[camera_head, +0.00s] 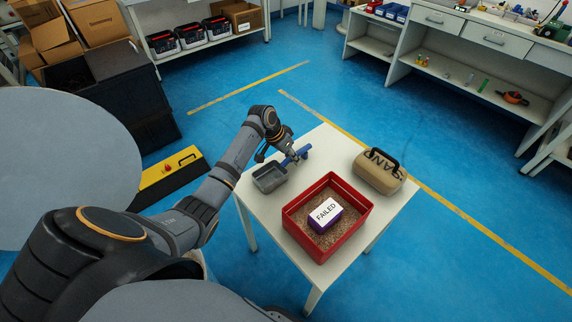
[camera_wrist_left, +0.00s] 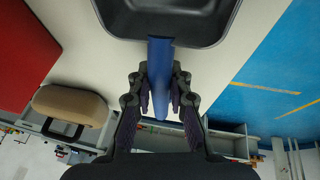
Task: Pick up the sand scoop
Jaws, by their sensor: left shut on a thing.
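The sand scoop has a grey pan (camera_head: 270,177) and a blue handle (camera_head: 299,155). It is at the back left of the small white table (camera_head: 248,200). My left gripper (camera_head: 289,156) is shut on the blue handle. In the left wrist view, my gripper's fingers (camera_wrist_left: 160,95) close on both sides of the blue handle (camera_wrist_left: 160,62), and the dark pan (camera_wrist_left: 168,20) lies beyond them. I cannot tell whether the scoop touches the table. My right gripper is not in view.
A red bin (camera_head: 347,228) with brown granular filling and a white and purple box marked FAILED (camera_head: 325,213) stands at the table's front. A tan sand container (camera_head: 379,172) with a black handle stands at its right. A yellow and black case (camera_head: 171,177) lies left of the table.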

